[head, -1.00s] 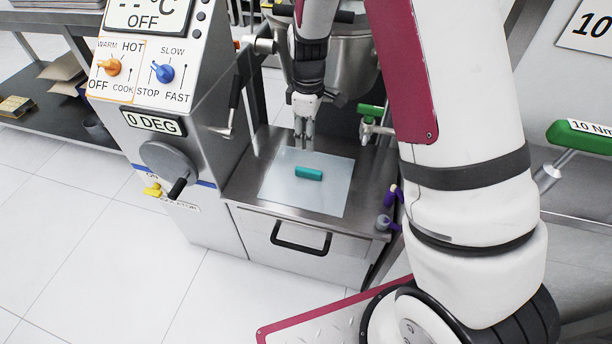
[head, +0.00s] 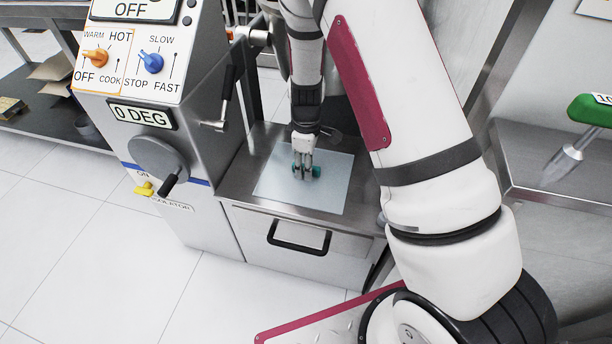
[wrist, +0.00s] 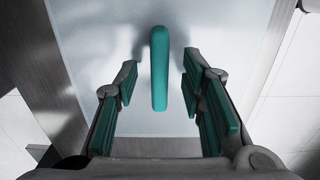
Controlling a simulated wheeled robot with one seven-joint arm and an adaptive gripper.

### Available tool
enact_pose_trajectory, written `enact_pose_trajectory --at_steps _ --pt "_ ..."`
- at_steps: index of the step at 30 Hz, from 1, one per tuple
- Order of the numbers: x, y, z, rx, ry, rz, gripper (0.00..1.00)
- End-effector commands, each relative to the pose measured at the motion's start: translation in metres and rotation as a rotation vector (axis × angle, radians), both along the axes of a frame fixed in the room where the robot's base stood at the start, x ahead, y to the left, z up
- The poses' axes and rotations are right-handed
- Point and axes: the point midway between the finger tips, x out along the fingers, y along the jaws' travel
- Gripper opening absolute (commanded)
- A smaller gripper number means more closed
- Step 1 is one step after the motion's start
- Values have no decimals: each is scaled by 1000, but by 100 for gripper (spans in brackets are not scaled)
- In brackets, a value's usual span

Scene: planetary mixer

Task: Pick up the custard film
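The custard film (head: 325,195) appears to be the pale, translucent square sheet lying flat on the steel ledge. A teal bar (head: 316,171) sits on it near the middle. In the wrist view, the sheet (wrist: 100,40) fills most of the background and the bar (wrist: 159,68) runs lengthwise between my fingers. My gripper (head: 303,172) is down at the bar, pointing at the sheet. In the wrist view, my gripper (wrist: 159,85) is open, with its teal-padded fingers on either side of the bar and a gap on both sides. Fingertip height above the sheet is unclear.
The ledge (head: 235,182) has a black-handled drawer (head: 298,236) below it. A control cabinet (head: 140,80) with knobs and a crank wheel stands close on the left. A green-handled tool (head: 590,110) is at the right. The tiled floor in front is clear.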

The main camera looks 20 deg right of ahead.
Motion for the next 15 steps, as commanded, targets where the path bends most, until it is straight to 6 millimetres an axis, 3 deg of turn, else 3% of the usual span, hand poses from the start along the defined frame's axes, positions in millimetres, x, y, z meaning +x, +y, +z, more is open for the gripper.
enact_pose_trajectory --at_steps 10,15 --pt "1 0 -7 0 -2 0 34" --pt "1 0 -7 0 -2 0 0"
